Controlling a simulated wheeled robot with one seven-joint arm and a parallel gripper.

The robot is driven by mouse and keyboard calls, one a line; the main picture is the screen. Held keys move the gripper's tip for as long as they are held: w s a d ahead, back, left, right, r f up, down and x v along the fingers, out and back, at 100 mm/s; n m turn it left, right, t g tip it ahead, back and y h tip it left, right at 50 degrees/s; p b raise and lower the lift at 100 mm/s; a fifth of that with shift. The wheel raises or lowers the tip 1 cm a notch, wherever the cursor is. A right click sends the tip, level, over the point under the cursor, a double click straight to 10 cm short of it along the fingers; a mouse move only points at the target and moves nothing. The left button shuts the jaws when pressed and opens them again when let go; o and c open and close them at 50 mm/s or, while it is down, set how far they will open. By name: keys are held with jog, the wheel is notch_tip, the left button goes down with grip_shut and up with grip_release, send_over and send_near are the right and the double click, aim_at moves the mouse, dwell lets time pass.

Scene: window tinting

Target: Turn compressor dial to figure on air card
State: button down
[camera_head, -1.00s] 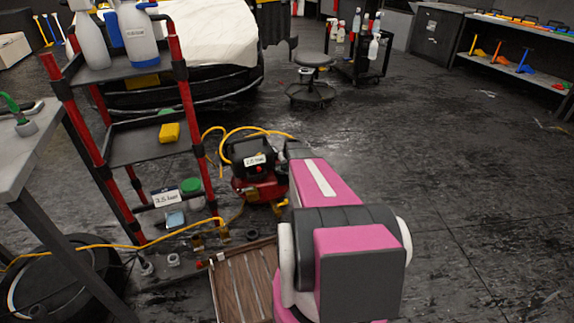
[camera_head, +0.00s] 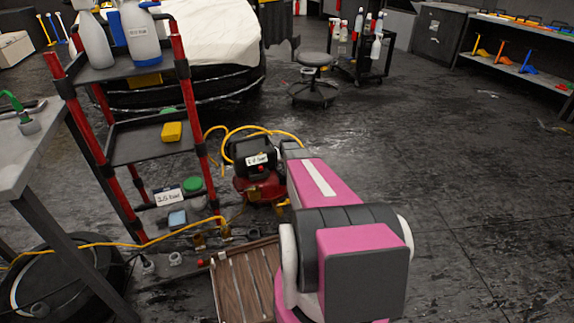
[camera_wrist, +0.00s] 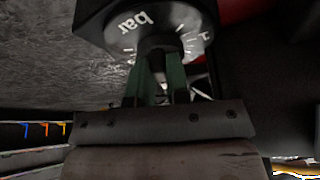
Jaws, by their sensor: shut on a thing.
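The compressor (camera_head: 258,180) is a black and red unit on the floor beside the red-framed cart. Its white label (camera_head: 257,160) carries a small bar figure, too blurred to read surely. In the wrist view the dial (camera_wrist: 185,22) shows a dark face with white ticks and the word "bar", seen upside down. My gripper (camera_wrist: 158,82) is shut on the dial's knob, with green fingers on either side of it. In the head view my pink arm hides the gripper and the dial. The white air card (camera_head: 170,197) stands low on the cart and seems to read "3.5 bar".
A yellow hose (camera_head: 130,243) runs across the floor and behind the compressor. The cart (camera_head: 145,147) stands close left, and a wooden board (camera_head: 243,283) lies by my arm. A stool (camera_head: 314,75) is farther back. The floor at right is clear.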

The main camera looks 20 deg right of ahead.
jog(key=c, duration=1.1)
grip_release()
jog(key=v, duration=1)
jog(key=shift+r, duration=0.4)
jog(key=shift+s, duration=0.15)
